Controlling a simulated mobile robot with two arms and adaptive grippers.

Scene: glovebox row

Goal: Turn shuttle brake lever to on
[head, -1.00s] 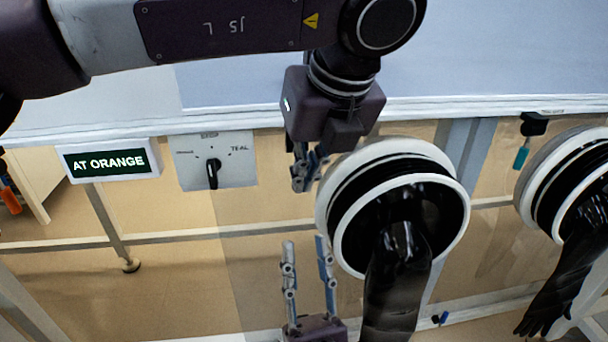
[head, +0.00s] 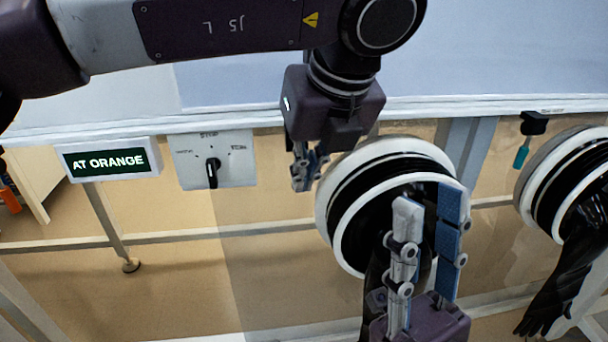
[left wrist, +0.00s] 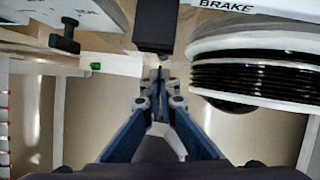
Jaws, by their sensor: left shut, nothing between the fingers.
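My left gripper (head: 308,184) is shut and empty, fingers down, just left of the nearer glove port in the head view. In the left wrist view its fingertips (left wrist: 159,76) meet just below a black block (left wrist: 153,26) on the panel edge. A BRAKE label (left wrist: 228,4) shows to the right of this block. The block is hidden behind my arm in the head view, and I cannot tell its lever's position or whether the fingers touch it. My right gripper (head: 430,205) is open and empty, fingers up, in front of the nearer port.
The nearer glove port (head: 340,205) stands close to both grippers; another port (head: 530,190) is at the right. A selector knob (head: 212,172) and a sign reading AT ORANGE (head: 105,161) are at the left. A black block with a teal-tipped lever (head: 521,157) hangs between the ports.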

